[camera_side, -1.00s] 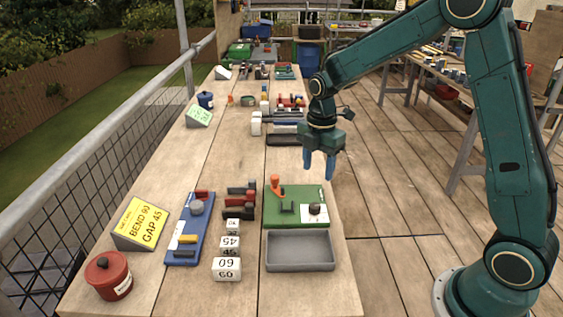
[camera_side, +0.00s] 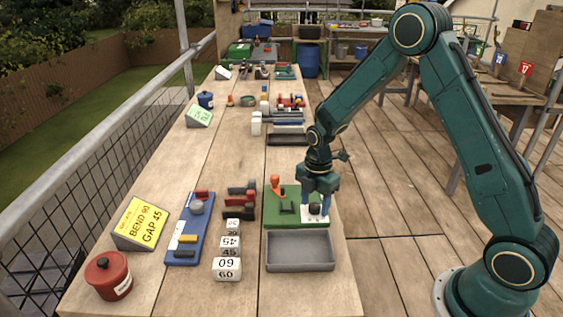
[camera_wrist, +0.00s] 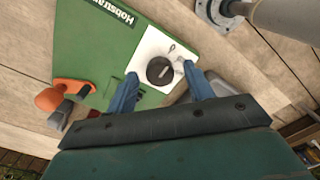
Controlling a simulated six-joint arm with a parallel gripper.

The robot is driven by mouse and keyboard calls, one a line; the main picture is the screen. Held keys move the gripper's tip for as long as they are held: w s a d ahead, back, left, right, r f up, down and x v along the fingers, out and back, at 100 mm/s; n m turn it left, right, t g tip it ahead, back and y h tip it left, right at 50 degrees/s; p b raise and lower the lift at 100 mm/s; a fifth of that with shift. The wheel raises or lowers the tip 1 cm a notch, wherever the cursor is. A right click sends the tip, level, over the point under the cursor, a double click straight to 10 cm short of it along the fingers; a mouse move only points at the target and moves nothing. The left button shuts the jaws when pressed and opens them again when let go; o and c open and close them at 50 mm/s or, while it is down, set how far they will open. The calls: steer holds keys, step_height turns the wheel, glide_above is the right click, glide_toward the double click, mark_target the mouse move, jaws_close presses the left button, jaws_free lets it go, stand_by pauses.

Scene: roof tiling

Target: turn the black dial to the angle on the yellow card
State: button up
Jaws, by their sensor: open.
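The yellow card (camera_side: 141,222) stands tilted at the left of the bench and reads "BEND 90" and "GAP 45". The black dial (camera_wrist: 160,71) sits on a white plate (camera_wrist: 157,52) on the green board (camera_wrist: 85,40), with a pale mark across its top. In the side view the dial (camera_side: 314,209) is under my gripper (camera_side: 315,206). My gripper is open, its blue fingers pointing down on either side of the dial. In the wrist view the fingertips (camera_wrist: 161,82) show beside the dial, the right one over the plate's edge. Whether they touch the dial I cannot tell.
An orange-handled lever (camera_side: 275,184) stands on the board's left part. A grey tray (camera_side: 300,252) lies in front of the board. White number blocks (camera_side: 227,268), a blue board (camera_side: 188,245) and a red pot (camera_side: 108,275) are to the left.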

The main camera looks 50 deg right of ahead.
steer(key=c, duration=1)
